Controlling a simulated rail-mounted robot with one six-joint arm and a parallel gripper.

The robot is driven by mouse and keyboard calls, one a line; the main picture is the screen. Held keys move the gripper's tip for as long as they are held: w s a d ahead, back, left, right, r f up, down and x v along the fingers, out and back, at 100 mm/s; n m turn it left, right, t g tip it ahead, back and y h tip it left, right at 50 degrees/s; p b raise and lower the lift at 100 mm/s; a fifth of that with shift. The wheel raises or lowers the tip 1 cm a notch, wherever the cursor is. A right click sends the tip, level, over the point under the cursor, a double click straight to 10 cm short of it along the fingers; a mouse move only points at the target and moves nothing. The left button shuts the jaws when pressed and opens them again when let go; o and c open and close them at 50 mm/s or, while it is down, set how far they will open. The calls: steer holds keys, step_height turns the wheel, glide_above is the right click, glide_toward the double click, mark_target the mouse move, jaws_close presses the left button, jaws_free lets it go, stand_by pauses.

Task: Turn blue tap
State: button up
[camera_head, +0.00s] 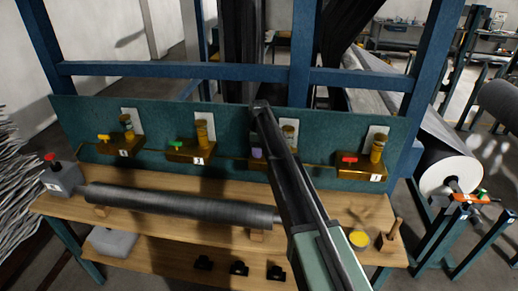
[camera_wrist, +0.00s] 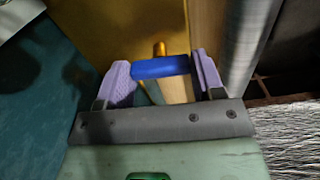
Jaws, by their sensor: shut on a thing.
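The blue tap (camera_wrist: 160,67) has a blue bar handle with a small brass stem end behind it, seen in the wrist view. My gripper (camera_wrist: 163,74) has purple finger pads, one at each end of the blue handle, and is shut on it. In the head view my gripper (camera_head: 257,153) is at the third brass valve block from the left. My arm hides most of that block, and the blue handle cannot be made out there.
On the same teal panel (camera_head: 228,122) are a yellow tap (camera_head: 104,137), a green tap (camera_head: 176,143) and a red tap (camera_head: 349,158). A long grey roll (camera_head: 180,203) lies on the wooden bench below. A red-buttoned box (camera_head: 60,177) stands at its left end.

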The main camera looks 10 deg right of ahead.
stand_by(0.3)
steer(key=o, duration=0.9)
step_height(320, 180, up, 11)
steer(key=p, duration=1.1)
steer(key=shift+f, duration=0.1)
